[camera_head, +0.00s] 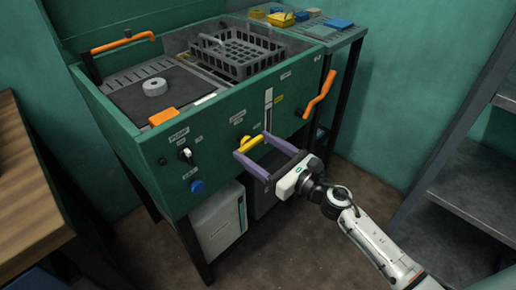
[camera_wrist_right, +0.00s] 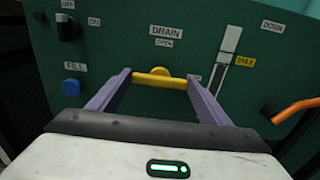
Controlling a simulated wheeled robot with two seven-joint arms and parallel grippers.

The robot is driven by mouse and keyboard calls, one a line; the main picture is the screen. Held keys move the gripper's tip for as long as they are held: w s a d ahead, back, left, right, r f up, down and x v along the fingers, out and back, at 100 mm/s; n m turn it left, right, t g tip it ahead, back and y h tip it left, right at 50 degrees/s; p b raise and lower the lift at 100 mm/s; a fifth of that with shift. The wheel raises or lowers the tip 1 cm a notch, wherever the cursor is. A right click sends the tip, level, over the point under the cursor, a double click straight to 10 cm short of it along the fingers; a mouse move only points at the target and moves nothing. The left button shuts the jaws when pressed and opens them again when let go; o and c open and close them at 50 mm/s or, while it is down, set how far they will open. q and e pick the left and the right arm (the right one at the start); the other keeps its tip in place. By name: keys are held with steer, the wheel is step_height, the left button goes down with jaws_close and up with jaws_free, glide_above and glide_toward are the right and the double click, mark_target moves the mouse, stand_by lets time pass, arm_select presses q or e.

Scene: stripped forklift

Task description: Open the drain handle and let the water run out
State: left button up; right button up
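The yellow drain handle (camera_head: 250,145) is on the green front panel, and it also shows in the right wrist view (camera_wrist_right: 160,80). It lies crosswise there, below the DRAIN and OPEN labels. My right gripper (camera_head: 254,145) has its two purple fingers wide apart, one at each end of the handle. The fingertips are close to the handle's ends; I cannot tell whether they touch. The handle's right end and the label behind it are partly hidden by a finger in the right wrist view. No running water shows. My left gripper is not in view.
The green washer (camera_head: 140,155) has a basket (camera_head: 236,52) in its basin. An orange lever (camera_head: 319,95) sits right of the drain handle; a blue FILL button (camera_head: 197,186) and a pump knob (camera_head: 186,154) sit left. A shelf (camera_head: 470,190) stands right, a wooden table (camera_head: 25,190) left.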

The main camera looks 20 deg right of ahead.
steer(key=shift+c, duration=1)
